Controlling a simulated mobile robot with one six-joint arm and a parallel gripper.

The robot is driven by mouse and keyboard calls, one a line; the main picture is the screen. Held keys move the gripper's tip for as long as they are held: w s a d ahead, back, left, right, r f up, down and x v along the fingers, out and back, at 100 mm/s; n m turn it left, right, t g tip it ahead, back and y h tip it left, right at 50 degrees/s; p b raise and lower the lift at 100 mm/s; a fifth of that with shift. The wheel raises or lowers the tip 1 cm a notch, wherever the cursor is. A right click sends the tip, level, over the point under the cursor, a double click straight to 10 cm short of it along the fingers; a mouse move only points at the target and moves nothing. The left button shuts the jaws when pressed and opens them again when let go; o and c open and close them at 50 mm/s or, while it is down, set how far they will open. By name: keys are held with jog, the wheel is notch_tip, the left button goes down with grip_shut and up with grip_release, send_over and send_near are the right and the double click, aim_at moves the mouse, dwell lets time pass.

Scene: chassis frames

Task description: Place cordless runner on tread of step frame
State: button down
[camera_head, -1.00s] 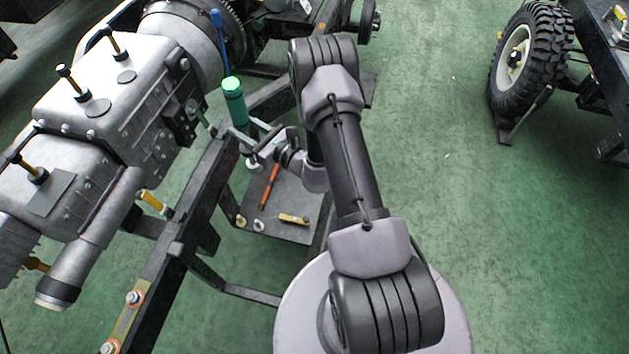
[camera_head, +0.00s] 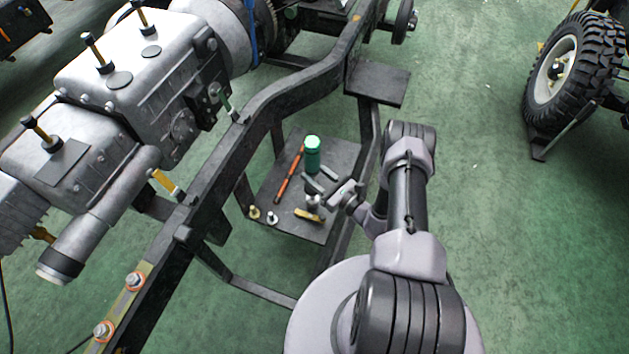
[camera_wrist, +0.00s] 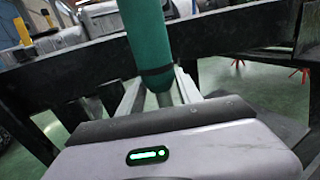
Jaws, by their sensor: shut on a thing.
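The cordless runner (camera_head: 312,155) is a green cylinder with a dark middle and a grey lower end. My gripper (camera_head: 320,184) is shut on it and holds it roughly upright over the tread (camera_head: 265,192) of the step frame, a dark flat plate beside the chassis rail. I cannot tell whether its lower end touches the tread. In the wrist view the runner (camera_wrist: 147,45) stands between the two pale fingers (camera_wrist: 158,100); its lower part is partly hidden by my gripper body.
An orange-handled tool (camera_head: 289,175), a yellow piece (camera_head: 308,215) and small round parts (camera_head: 271,217) lie on the tread. A second dark plate (camera_head: 378,82) sits higher up. The chassis rail (camera_head: 235,140) runs left of the tread.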

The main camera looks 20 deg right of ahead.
notch_tip(320, 180, down, 3)
jog(key=shift+r+b, duration=0.1)
jog(key=shift+b, duration=0.5)
jog(key=shift+r, duration=0.2)
jog(key=c, duration=0.8)
grip_release()
jog(key=shift+f, duration=0.2)
jog(key=shift+r, duration=0.1)
jog(key=p+v, duration=0.4)
jog(key=v, duration=0.8)
